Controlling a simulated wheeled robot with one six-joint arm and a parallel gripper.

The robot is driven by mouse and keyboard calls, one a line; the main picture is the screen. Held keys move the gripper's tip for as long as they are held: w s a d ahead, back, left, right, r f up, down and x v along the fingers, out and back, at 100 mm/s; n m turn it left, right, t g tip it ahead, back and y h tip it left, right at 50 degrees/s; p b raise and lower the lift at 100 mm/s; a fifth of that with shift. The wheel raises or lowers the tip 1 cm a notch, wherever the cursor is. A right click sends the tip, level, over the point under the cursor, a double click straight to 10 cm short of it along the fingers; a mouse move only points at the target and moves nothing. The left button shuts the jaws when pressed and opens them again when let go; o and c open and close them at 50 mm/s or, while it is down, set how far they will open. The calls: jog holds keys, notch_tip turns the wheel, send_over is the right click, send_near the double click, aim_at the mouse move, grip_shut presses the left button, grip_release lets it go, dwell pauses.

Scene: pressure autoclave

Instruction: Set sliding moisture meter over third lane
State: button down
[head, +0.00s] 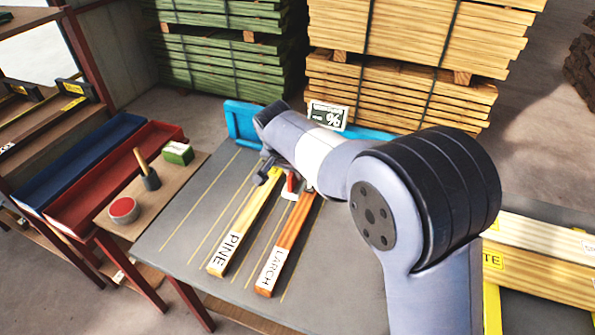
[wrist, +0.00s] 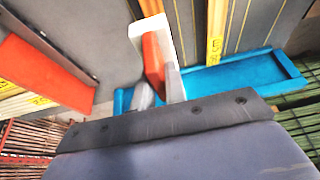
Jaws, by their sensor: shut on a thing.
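The moisture meter's white body with a red grip (head: 291,186) is partly hidden by my arm in the head view. It shows near the far ends of the PINE board (head: 243,223) and the LARCH board (head: 287,244). My gripper (head: 279,180) is shut on the red grip. The wrist view shows the red part (wrist: 153,62) between my fingers (wrist: 160,92), with the white body beyond it. The grey table (head: 180,240) has yellow lane lines; no lane numbers are readable, so I cannot tell which lane the meter is over.
A blue rail (head: 240,118) runs along the table's far edge, with a % display (head: 328,115) above it. Lumber stacks (head: 400,90) stand behind.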

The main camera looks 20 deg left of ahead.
jog(key=c, duration=1.4)
grip_release()
jog(key=shift+c, duration=0.2)
jog(key=b+v, duration=0.1)
jog(key=v, duration=0.9)
jog(key=shift+s+r, duration=0.2)
jog(key=shift+r, duration=0.15)
jog(key=shift+f, duration=0.1)
jog(key=p+x, duration=0.1)
jog(key=x, duration=0.9)
jog(key=shift+w, duration=0.15)
jog(key=shift+w+d+f, duration=0.1)
jog(key=shift+d+f, duration=0.15)
jog(key=shift+f, duration=0.05)
jog(key=shift+d, duration=0.4)
